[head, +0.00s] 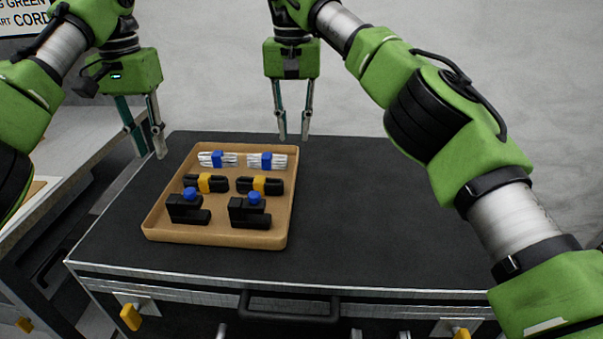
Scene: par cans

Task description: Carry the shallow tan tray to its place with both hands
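The shallow tan tray (222,235) lies flat on the black top of a cart, left of its middle. It holds two black clamps with blue knobs in front, two black bundles with yellow bands in the middle, and two white bundles with blue bands at the back. My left gripper (151,157) is open and empty, beside the tray's back left corner. My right gripper (293,139) is open and empty, behind the tray's back right corner. Neither gripper appears to touch the tray.
The cart top (370,215) is bare to the right of the tray. A front handle (288,308) and yellow latches (130,316) are on the cart's near side. A light workbench (80,150) stands at left, with a sign (22,18) at upper left. Grey floor lies behind.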

